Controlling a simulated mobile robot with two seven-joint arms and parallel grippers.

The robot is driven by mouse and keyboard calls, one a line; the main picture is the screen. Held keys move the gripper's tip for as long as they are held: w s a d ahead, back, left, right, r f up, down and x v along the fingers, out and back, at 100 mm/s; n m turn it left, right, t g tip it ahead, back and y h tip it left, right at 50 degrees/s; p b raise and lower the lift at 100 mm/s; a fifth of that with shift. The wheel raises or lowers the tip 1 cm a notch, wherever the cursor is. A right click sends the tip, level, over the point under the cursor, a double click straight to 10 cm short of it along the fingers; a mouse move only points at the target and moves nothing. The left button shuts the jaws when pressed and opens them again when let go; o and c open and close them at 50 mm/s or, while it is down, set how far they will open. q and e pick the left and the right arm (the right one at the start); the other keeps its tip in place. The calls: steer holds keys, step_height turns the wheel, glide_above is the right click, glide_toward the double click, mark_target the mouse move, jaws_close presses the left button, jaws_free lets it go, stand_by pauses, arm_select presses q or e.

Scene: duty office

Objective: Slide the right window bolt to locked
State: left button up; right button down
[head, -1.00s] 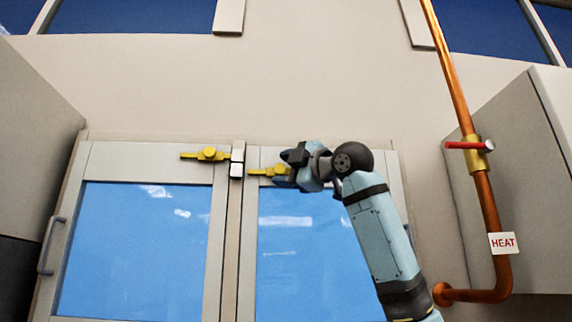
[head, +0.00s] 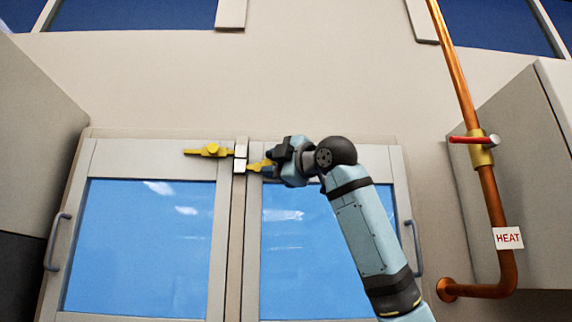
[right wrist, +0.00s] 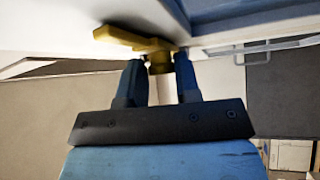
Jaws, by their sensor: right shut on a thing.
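The right window bolt (head: 257,165) is a yellow bar at the top of the right window door. Its left end reaches the pale catch (head: 240,166) on the centre post; I cannot tell how far it enters. My right gripper (head: 272,164) covers the bolt's right part and knob. In the right wrist view the yellow bolt (right wrist: 125,39) lies above the fingers, and its knob (right wrist: 158,63) sits between the two fingertips of my right gripper (right wrist: 159,72), which is shut on it. My left gripper is not in view.
The left window bolt (head: 212,151) is a similar yellow bar reaching a second pale catch. Grey cabinets (head: 30,140) flank the window. A copper pipe (head: 489,200) with a red-handled valve (head: 475,140) and a HEAT sign (head: 508,238) runs down at the right, clear of my arm.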

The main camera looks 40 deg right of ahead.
steer(key=shift+f, duration=0.15)
steer(key=c, duration=1.1)
jaws_free()
steer(key=shift+a, duration=0.1)
steer(key=shift+c, duration=0.2)
steer(key=shift+o, duration=1.3)
steer(key=shift+w, duration=0.1)
steer(key=shift+w+a, duration=0.1)
steer(key=b+v, duration=0.4)
steer(key=v, duration=1)
steer(key=shift+b, duration=0.4)
